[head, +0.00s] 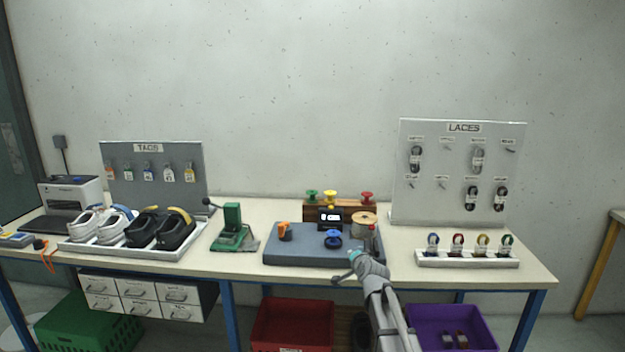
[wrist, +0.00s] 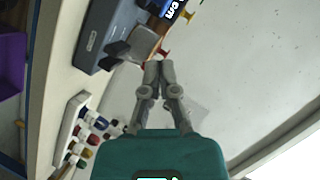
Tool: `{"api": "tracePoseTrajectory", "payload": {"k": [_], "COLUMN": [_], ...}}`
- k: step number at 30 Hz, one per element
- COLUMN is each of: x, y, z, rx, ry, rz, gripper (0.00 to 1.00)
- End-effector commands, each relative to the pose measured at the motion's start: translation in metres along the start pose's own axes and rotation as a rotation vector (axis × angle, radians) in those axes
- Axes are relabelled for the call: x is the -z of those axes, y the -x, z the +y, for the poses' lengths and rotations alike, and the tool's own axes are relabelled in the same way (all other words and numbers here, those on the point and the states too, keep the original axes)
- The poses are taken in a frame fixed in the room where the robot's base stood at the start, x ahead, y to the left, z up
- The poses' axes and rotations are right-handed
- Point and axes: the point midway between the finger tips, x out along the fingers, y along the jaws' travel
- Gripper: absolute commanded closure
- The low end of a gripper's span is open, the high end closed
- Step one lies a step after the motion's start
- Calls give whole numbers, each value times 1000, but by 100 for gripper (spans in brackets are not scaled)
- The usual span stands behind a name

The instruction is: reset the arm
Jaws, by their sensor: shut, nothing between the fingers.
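My gripper (wrist: 158,68) is shut and empty in the wrist view, its two grey fingertips together. In the head view my gripper (head: 376,244) is small, over the front right part of the blue-grey work mat (head: 300,257). My arm reaches up to it from the bottom edge, right of centre. The mat's end (wrist: 92,42) shows at the upper left of the wrist view. I cannot tell how high the fingertips are above the table.
The lace rack (head: 468,261) stands to the right, below the laces board (head: 440,210). A spool stand (head: 325,213) is behind the mat, and a green press (head: 232,228) and shoe tray (head: 130,250) are to the left. Bare tabletop (head: 400,250) lies between mat and rack.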

Motion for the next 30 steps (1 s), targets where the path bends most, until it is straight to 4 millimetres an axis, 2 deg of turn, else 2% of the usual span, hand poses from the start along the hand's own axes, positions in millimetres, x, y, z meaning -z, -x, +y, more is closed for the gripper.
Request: {"api": "tracePoseTrajectory", "payload": {"k": [1, 6, 11, 15, 24, 27, 30], "x": [-10, -43, -69, -88, -113, -116, -118], "y": [15, 52, 94, 137, 242, 270, 291], "z": [6, 34, 62, 86, 132, 141, 147], "rx": [-36, -165, -287, -393, -615, -671, -711], "ry": [45, 208, 349, 462, 651, 689, 712], "rz": [-47, -218, -384, -534, -860, -950, -1015], "gripper": [100, 100, 100, 100, 100, 100, 100]}}
